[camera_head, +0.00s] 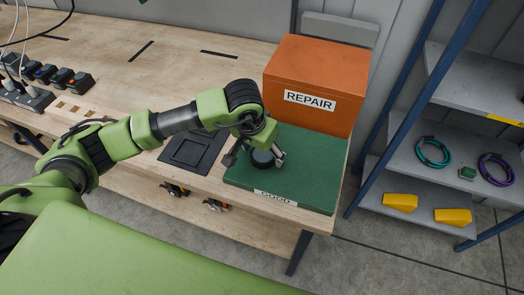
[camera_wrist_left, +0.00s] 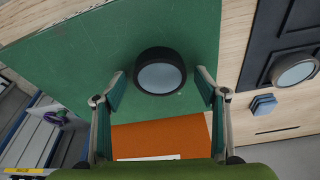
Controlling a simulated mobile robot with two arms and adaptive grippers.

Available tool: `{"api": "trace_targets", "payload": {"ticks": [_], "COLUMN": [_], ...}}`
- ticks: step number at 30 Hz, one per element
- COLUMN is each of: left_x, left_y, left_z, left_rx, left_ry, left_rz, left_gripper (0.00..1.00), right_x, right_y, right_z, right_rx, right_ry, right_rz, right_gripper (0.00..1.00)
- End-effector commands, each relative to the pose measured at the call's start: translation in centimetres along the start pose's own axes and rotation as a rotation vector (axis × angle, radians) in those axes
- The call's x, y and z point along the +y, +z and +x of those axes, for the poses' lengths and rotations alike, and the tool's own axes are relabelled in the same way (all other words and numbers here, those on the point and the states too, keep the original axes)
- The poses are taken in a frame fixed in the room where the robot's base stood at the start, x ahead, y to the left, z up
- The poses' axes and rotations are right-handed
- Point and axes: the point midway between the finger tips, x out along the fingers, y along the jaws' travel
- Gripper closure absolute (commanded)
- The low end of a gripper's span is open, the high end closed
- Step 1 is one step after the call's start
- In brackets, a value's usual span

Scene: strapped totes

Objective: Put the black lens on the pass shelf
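The black lens (camera_head: 262,159) has a black rim and a pale glass face in the left wrist view (camera_wrist_left: 161,72). It lies on a green surface (camera_head: 310,175), whose front label seems to read GOOD. I see no label reading PASS. My left gripper (camera_head: 257,157) is above the green surface, fingers spread on either side of the lens. In the left wrist view its fingertips (camera_wrist_left: 160,75) stand apart, with green showing between each finger and the lens. My right gripper is not in view.
An orange REPAIR box (camera_head: 318,75) stands behind the green surface. A black tray (camera_head: 193,151) lies to its left. A second, light-rimmed lens (camera_wrist_left: 295,70) and a blue piece (camera_wrist_left: 263,104) show in the left wrist view. A shelf rack (camera_head: 415,165) stands at right.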

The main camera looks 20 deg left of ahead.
Motion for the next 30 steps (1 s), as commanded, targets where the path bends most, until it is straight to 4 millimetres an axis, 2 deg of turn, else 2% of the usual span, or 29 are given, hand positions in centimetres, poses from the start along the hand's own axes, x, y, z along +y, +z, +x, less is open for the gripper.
{"api": "trace_targets", "payload": {"ticks": [11, 12, 14, 24, 30], "left_x": [0.0, 0.0, -0.1, 0.0, 0.0], "left_y": [-0.1, -0.2, -0.2, -0.2, -0.1], "left_z": [-0.5, -0.7, -1.6, -8.9, -11.5], "left_rx": [-0.001, 0.003, 0.007, 0.007, 0.002], "left_ry": [0.0, 0.0, -0.001, -0.001, 0.0], "left_rz": [-0.001, 0.0, 0.0, 0.0, 0.0], "left_gripper": [0.35, 0.35, 0.35, 0.35, 0.35], "right_x": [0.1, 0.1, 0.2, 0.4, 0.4], "right_y": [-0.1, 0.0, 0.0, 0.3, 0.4], "right_z": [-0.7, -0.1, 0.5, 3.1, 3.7], "right_rx": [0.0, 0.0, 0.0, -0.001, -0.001], "right_ry": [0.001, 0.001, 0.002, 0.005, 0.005], "right_rz": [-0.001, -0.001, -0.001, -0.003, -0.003], "right_gripper": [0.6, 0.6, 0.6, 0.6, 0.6]}}
